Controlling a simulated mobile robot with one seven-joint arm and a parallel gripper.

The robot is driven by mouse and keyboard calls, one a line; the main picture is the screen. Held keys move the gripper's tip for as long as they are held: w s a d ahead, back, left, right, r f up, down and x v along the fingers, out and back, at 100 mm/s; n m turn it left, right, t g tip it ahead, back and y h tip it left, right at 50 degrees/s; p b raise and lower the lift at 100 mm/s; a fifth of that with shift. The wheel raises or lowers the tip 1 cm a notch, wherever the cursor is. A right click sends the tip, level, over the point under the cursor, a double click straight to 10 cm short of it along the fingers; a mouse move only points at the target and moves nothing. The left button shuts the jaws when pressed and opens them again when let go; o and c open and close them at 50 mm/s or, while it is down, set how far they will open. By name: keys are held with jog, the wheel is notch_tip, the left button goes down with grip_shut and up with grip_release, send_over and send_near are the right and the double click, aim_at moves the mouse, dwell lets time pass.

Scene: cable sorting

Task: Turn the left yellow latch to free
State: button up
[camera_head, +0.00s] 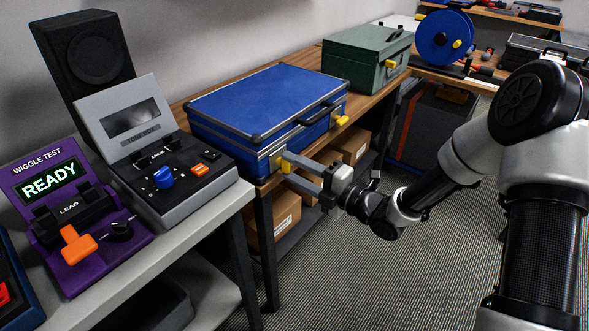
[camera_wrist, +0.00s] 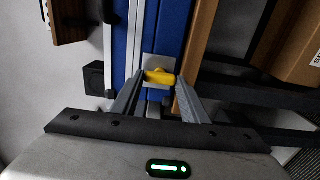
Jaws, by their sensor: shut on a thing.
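A blue case (camera_head: 262,98) with black edges and a black handle lies closed on the wooden bench. Its left yellow latch (camera_head: 284,165) is on the front face near the left corner, and its right yellow latch (camera_head: 341,120) is beyond the handle. My gripper (camera_head: 287,163) reaches in from the right, at the left latch. In the wrist view, my gripper (camera_wrist: 160,82) has its two fingers on either side of the yellow latch (camera_wrist: 160,76), shut on it. The latch lies across the picture between the fingertips, on a pale plate. The fingers partly hide the latch in the head view.
A green case (camera_head: 365,55) with a yellow latch stands farther along the wooden bench (camera_head: 258,187). A grey tone box (camera_head: 190,175) and purple wiggle tester (camera_head: 85,235) are at the left. Cardboard boxes (camera_head: 283,212) sit below. The carpet (camera_head: 375,265) in front is clear.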

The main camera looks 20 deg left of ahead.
jog(key=o, duration=1.1)
jog(key=shift+c, duration=0.2)
jog(key=shift+d, duration=0.1)
jog(key=p+v, duration=0.2)
jog(key=v, duration=1.5)
jog(key=shift+d, duration=0.15)
